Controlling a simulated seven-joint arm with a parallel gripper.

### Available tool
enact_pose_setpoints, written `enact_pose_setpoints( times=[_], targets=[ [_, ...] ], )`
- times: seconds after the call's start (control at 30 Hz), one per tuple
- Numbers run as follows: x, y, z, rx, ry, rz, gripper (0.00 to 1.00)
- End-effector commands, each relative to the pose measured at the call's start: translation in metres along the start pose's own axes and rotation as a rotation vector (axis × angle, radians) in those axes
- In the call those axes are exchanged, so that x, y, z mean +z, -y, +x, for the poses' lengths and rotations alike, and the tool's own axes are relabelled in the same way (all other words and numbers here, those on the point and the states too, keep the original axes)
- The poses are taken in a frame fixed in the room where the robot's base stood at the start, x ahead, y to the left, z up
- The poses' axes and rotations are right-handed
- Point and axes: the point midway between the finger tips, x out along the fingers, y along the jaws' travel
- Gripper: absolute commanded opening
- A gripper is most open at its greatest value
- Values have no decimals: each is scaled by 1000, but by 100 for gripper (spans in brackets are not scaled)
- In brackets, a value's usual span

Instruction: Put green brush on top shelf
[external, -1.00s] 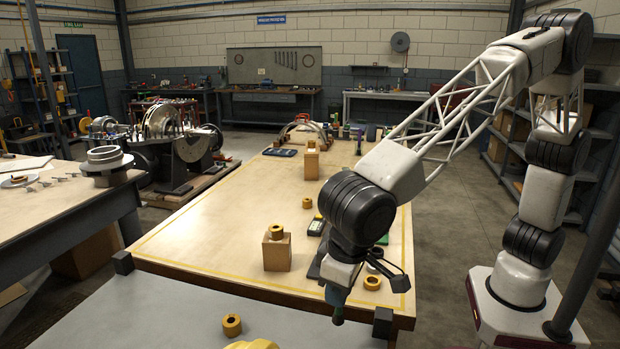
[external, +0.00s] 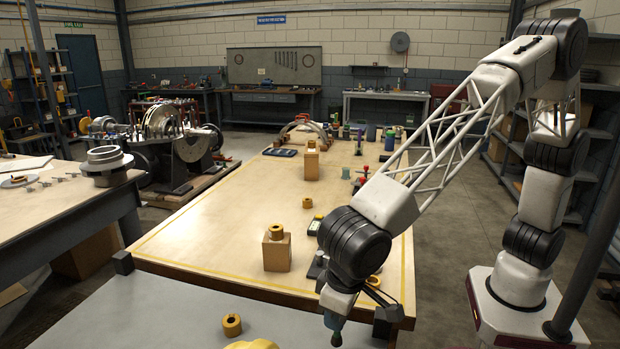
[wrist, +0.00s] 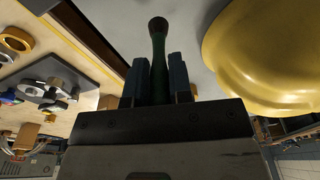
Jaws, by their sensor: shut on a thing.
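My gripper (wrist: 159,78) is shut on a slim dark green object, which I take to be the green brush (wrist: 157,48). In the wrist view the brush stands up between the two blue-grey fingers, with a rounded dark end beyond their tips. In the external view my gripper (external: 334,318) hangs near the front edge of the wooden table, with the brush tip (external: 336,339) pointing down. The rest of the brush is hidden by the gripper. I cannot tell which shelf is the top shelf; shelving (external: 597,133) stands behind my arm at right.
A yellow domed object (wrist: 268,58) is close beside the gripper at right in the wrist view. A wooden block (external: 277,254) with a yellow ring on top stands on the wooden table (external: 200,235).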

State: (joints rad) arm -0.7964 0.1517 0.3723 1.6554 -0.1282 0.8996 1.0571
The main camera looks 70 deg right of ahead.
Motion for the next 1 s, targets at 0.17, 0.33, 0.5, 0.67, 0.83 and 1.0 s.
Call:
enact_pose_setpoints(
  times=[0.17, 0.33, 0.5, 0.67, 0.83, 1.0],
  targets=[
    [0, 0, 1, -1, 0, 0, 0],
    [0, 0, 1, 0, 0, 0, 0],
    [2, 0, 12, 1, 0, 0, 0],
    [3, 0, 29, 0, 0, 1, 0],
    [4, 0, 37, -2, -1, 1, 0],
    [4, 0, 38, -2, -1, 1, 0]
  ],
)
